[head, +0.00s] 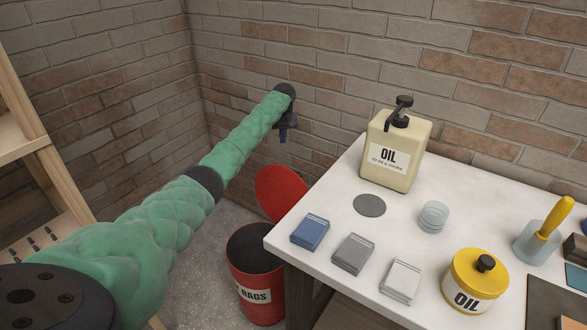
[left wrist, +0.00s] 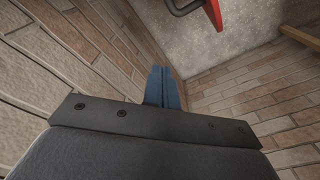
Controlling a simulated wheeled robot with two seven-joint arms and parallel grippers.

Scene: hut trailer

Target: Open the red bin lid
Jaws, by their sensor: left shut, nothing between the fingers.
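The red bin (head: 256,270) stands on the floor left of the table, with a label reading "RAGS" on its front. Its red lid (head: 281,192) stands raised and tilted back at the bin's rear, and the dark inside of the bin shows. My left gripper (head: 283,136) is above and behind the lid, near the brick wall, apart from the lid. Its blue fingers (left wrist: 163,88) are shut and empty in the left wrist view. A red edge with a dark handle (left wrist: 213,12) shows at the top of that view. My right gripper is not in view.
The white table (head: 330,215) to the right holds an oil can (head: 396,150), several small packs, a yellow oil pot (head: 474,280) and a glass dish (head: 434,216). Wooden shelving (head: 40,150) stands at the left. Brick walls close off the corner.

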